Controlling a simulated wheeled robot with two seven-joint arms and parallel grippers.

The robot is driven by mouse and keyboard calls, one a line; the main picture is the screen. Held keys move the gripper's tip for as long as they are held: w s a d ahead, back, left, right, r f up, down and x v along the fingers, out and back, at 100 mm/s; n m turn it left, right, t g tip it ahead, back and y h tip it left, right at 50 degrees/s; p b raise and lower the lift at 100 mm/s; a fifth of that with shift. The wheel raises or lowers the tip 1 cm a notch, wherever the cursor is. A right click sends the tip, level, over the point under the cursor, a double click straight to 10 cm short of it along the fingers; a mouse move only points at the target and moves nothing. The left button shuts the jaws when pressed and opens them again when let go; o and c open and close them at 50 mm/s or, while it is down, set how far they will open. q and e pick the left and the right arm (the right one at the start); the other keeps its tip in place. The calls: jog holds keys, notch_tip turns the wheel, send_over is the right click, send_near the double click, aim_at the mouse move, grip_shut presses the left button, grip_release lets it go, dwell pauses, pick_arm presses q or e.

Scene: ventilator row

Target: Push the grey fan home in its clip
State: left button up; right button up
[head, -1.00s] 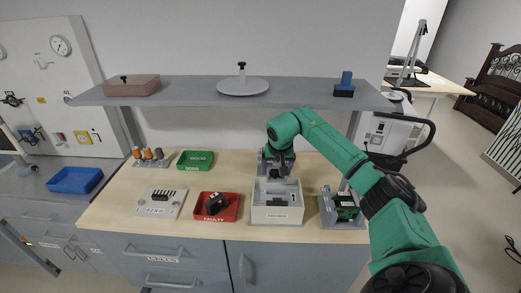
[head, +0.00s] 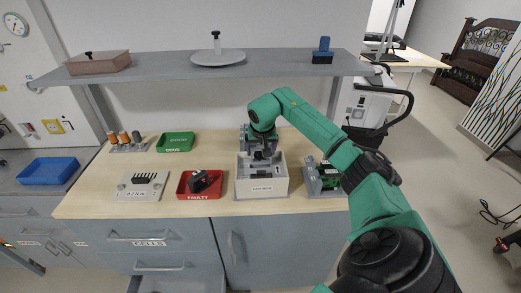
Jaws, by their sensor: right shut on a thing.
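The white open-topped ventilator housing (head: 262,189) stands on the bench at centre right. My right gripper (head: 263,152) points down into its back part and is shut on a small dark thing, which looks like the grey fan (head: 262,157). The fingers and the housing hide most of it. The clip cannot be made out, and I cannot tell how deep the fan sits. My left gripper is not in view.
A red FAULTY tray (head: 183,192) holding a black part (head: 205,179) is left of the housing. A green GOOD tray (head: 176,136) is behind. A grey fixture with a green board (head: 326,181) stands close right. A shelf (head: 165,72) hangs above.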

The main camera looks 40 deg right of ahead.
aim_at(260, 156)
jog(key=shift+w+f, duration=0.2)
jog(key=shift+s+f, duration=0.1)
jog(key=shift+f, duration=0.05)
jog(key=shift+f, duration=0.2)
jog(key=shift+f, duration=0.2)
dwell(0.7)
jog(key=shift+f+b, duration=0.5)
jog(key=shift+f, duration=0.3)
dwell(0.3)
